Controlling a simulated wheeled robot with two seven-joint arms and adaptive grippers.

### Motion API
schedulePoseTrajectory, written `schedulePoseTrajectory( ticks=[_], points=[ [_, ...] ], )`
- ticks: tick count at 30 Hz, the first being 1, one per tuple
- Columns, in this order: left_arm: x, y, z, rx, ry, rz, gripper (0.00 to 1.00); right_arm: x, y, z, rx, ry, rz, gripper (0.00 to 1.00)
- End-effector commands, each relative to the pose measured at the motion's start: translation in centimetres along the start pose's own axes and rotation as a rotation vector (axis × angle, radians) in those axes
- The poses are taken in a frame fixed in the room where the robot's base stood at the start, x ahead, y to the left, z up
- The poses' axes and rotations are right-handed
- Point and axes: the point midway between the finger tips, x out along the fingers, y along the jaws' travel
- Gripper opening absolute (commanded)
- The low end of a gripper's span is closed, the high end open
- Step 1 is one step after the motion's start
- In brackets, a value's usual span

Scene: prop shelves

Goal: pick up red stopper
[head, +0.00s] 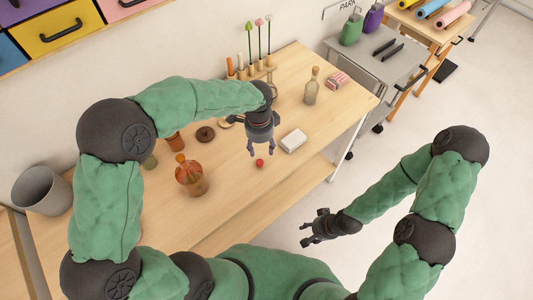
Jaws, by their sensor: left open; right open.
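The red stopper (260,163) is a small round red piece lying on the wooden table (238,205). My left gripper (260,151) points down just above and behind it in the head view, with its fingers apart. The gripper appears empty, and the stopper shows just below the fingertips. I cannot tell the exact height of the fingers over it. My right gripper (304,232) is open and empty, off the table's front edge.
An amber bottle (190,178) stands left of the stopper. A white box (293,140) lies to its right. A clear bottle (311,88) and a pink striped pack (337,80) stand further back. A dark round lid (205,134) lies behind. Table is bare in front.

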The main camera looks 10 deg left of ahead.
Motion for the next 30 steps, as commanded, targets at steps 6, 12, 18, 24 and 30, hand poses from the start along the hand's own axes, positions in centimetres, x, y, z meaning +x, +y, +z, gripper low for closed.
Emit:
schedulePoseTrajectory(
  ticks=[6, 12, 18, 24, 30],
  points=[
    [0.9, 0.1, 0.9, 0.01, -0.032, 0.012, 0.54, 0.3, 0.1, 0.0, 0.0, -0.001, 0.0, 0.51],
    [3.9, 0.1, 1.0, 0.008, -0.03, 0.014, 0.54, 0.9, 0.3, 0.0, 0.0, -0.001, 0.0, 0.51],
    [5.5, 0.1, 1.0, 0.008, -0.028, 0.01, 0.54, 1.3, 0.5, 0.0, 0.0, -0.001, 0.0, 0.51],
    [7.4, 0.3, 1.2, 0.008, -0.029, 0.013, 0.54, 1.9, 0.7, 0.0, 0.0, -0.001, 0.0, 0.51],
    [10.1, 0.3, 1.3, 0.008, -0.028, 0.012, 0.54, 2.7, 1.0, -0.1, 0.0, 0.0, 0.0, 0.51]
  ],
)
